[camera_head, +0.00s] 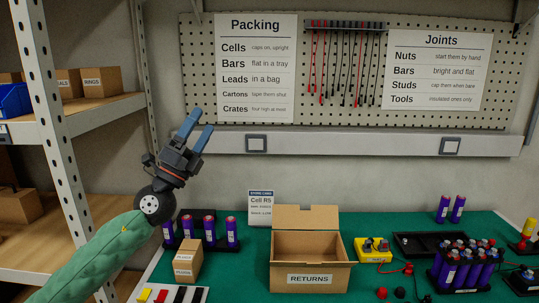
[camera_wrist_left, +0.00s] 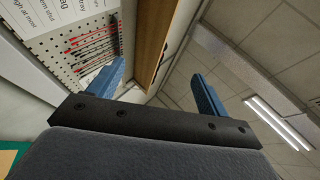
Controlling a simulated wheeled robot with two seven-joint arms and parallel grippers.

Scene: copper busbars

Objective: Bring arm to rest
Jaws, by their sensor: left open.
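My left gripper (camera_head: 196,133) is raised in the air at the left of the head view, above the left end of the green bench mat (camera_head: 350,232). Its two blue fingers are apart and empty, pointing up and slightly right. In the left wrist view the left gripper (camera_wrist_left: 155,88) shows its blue fingers spread wide, with only the wall, a wooden edge and the ceiling beyond them. My green-sleeved left arm comes up from the lower left. My right gripper is in neither view.
An open carton marked RETURNS (camera_head: 310,262) stands mid-bench. A small carton (camera_head: 188,261) and purple cells (camera_head: 231,233) stand below my left gripper. A yellow device (camera_head: 373,250) and more cells (camera_head: 465,268) are on the right. Shelving (camera_head: 92,119) is close on the left; a pegboard (camera_head: 345,75) is behind.

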